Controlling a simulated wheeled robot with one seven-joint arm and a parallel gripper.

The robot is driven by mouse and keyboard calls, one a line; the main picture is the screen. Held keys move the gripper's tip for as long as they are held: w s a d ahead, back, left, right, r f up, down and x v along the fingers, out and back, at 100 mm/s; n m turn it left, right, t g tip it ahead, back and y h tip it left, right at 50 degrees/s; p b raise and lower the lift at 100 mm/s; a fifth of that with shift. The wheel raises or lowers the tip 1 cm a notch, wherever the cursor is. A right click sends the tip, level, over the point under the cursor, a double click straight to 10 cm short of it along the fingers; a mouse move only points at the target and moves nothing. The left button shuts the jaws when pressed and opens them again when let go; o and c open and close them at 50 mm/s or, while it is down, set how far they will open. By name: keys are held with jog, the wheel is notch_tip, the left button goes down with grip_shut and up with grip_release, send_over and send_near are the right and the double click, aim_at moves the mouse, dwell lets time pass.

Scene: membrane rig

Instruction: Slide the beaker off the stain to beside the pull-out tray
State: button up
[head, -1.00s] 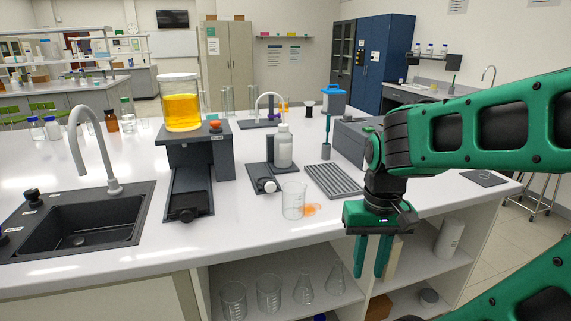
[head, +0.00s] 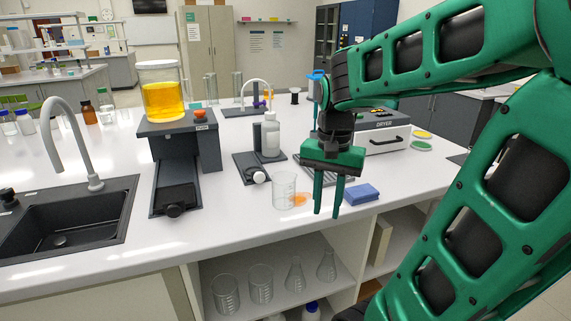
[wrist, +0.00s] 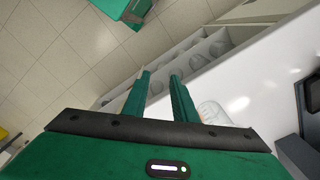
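The clear glass beaker (head: 284,190) stands upright near the front edge of the white bench. The orange stain (head: 301,199) shows at its right side; whether it runs under the beaker I cannot tell. The dark pull-out tray (head: 176,186) extends toward the front from under the grey block, left of the beaker, with clear bench between. My gripper (head: 328,214) is open and empty, pointing down to the right of the beaker and stain. In the wrist view the two fingers (wrist: 159,75) are apart, and clear glass, probably the beaker (wrist: 213,112), shows right of them.
A blue sponge-like block (head: 361,194) lies right of my gripper. A white bottle (head: 271,136) on a dark stand is behind the beaker, and a ribbed grey rack (head: 338,176) is partly hidden behind my gripper. The sink (head: 68,225) is at left.

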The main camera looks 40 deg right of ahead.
aim_at(289, 191)
jog(key=w+r+m, duration=0.2)
jog(key=w+m, duration=0.2)
jog(key=w, duration=0.4)
jog(key=w+d+r+m, duration=0.1)
jog(key=w+m, duration=0.3)
jog(key=w, duration=0.4)
jog(key=shift+r, duration=0.35)
notch_tip(289, 191, down, 11)
jog(key=shift+s+r, duration=0.1)
grip_shut()
